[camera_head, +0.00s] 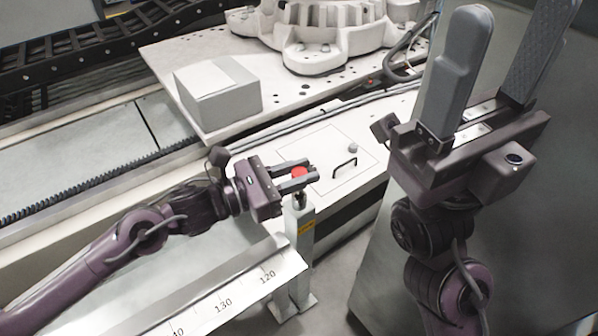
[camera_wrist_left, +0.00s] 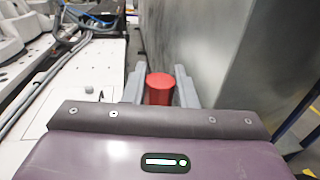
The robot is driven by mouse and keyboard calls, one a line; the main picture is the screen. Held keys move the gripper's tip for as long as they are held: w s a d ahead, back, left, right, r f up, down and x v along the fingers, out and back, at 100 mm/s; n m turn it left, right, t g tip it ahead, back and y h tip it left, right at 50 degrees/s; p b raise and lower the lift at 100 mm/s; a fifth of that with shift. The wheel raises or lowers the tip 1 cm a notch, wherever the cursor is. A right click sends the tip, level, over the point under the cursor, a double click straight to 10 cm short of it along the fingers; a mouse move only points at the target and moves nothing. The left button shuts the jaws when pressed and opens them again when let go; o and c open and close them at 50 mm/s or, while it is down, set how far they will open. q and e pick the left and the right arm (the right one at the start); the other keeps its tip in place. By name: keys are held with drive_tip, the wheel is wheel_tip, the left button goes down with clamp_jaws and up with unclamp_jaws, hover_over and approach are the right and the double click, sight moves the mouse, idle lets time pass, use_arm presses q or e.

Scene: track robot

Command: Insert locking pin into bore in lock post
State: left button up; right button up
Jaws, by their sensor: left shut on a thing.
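The locking pin shows as a red knob (camera_head: 299,172) between the fingertips of my left gripper (camera_head: 297,176), which is shut on it. In the left wrist view the red pin head (camera_wrist_left: 160,88) sits between the two grey fingers of the left gripper (camera_wrist_left: 160,90). The lock post (camera_head: 299,238) is a grey upright post with a yellow label, directly below the pin. The bore and the pin's lower part are too small to make out, so I cannot tell how deep the pin sits. My right gripper (camera_head: 500,75) is raised at the right, its fingers wide apart and empty.
A ruler-marked rail (camera_head: 225,300) runs from the post toward the lower left. A white panel with a black handle (camera_head: 345,167) lies behind the post. A grey box (camera_head: 218,95) stands on the plate at the back. A large grey cabinet (camera_wrist_left: 205,45) stands close to the right.

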use_arm(q)
drive_tip(key=shift+b, duration=0.65)
idle(0.9)
drive_tip(key=shift+f, duration=0.2)
drive_tip(key=shift+f+b, duration=0.25)
drive_tip(key=shift+b, duration=0.3)
drive_tip(key=shift+f+b, duration=1.4)
drive_tip(key=shift+b, duration=0.15)
drive_tip(key=o, duration=1.1)
drive_tip(key=shift+c, duration=0.2)
drive_tip(key=p+v, duration=0.2)
drive_tip(key=v, duration=0.5)
drive_tip(key=shift+s+a, duration=0.2)
drive_tip(key=shift+a, duration=0.15)
